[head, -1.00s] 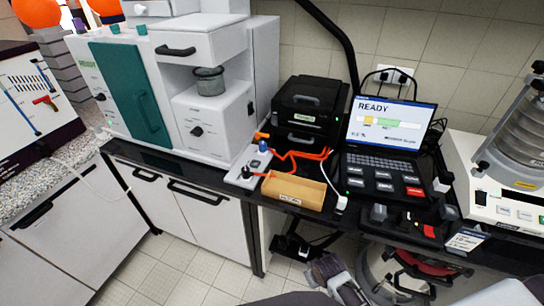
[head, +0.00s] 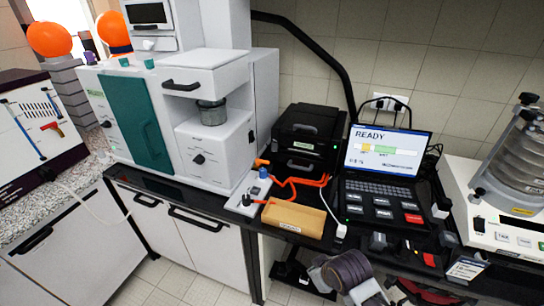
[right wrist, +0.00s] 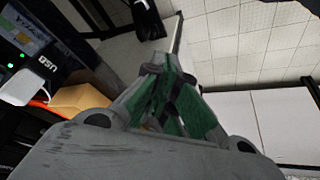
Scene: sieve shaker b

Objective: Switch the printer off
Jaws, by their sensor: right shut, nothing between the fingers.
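A black box-shaped machine (head: 308,138), which looks like the printer, stands at the back of the dark counter, left of the laptop. It has a pale label on its front and a small green light at its right side. I cannot make out its power switch. My right arm's wrist part shows at the bottom of the head view, below the counter front; its fingertips are not clear there. In the right wrist view my right gripper (right wrist: 168,100) has its green fingertips together, with nothing between them. My left gripper is not in view.
A laptop (head: 388,150) reads READY. A tan tray (head: 293,218) stands at the counter edge, and its side shows in the right wrist view (right wrist: 80,100) near a white USB plug (right wrist: 28,80). Orange tubing (head: 285,187) lies behind it. A sieve shaker (head: 515,165) stands at right.

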